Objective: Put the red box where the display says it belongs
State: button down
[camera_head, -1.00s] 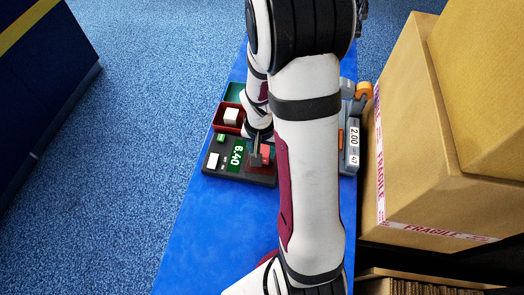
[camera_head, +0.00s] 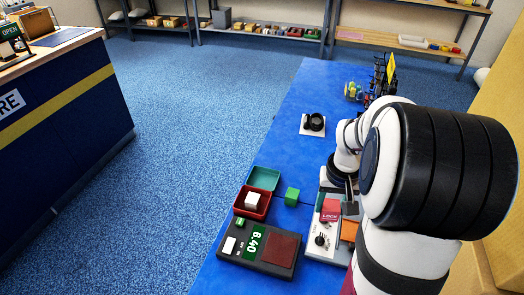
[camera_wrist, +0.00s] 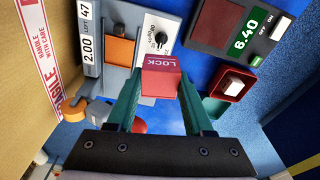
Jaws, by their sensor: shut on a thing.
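The red box (camera_wrist: 162,80), with LOCK lettering beside or on it, is between the fingers of my gripper (camera_wrist: 158,100), which is shut on it. In the head view the red box (camera_head: 330,208) shows just left of my gripper (camera_head: 343,203), above a light panel with a knob (camera_head: 320,240). The black scale has a green display (camera_head: 257,243) reading 6.40 and a dark red plate (camera_head: 281,250). A second display (camera_wrist: 88,42) reads 2.00 and 47, beside an orange pad (camera_wrist: 119,51). The box's underside is hidden.
A red tray (camera_head: 266,208) holds a white cube; a green tray (camera_head: 264,178) is behind it. A black ring-shaped item on a white base (camera_head: 313,124) stands farther back. Large cartons are at right.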

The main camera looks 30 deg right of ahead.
jog(key=w+d+f+n, duration=0.2)
jog(key=w+d+n, duration=0.1)
jog(key=w, duration=0.7)
jog(key=w+d+f+n, duration=0.2)
jog(key=w+d+n, duration=0.15)
jog(key=w, duration=0.75)
jog(key=shift+n+y, duration=0.25)
jog(key=shift+y, duration=0.15)
jog(key=f, duration=1)
jog(key=shift+w+a+f, duration=0.15)
jog(key=shift+w+f, duration=0.1)
jog(key=shift+f, duration=0.15)
jog(key=shift+f, duration=0.1)
jog(key=shift+c, duration=1.4)
grip_release()
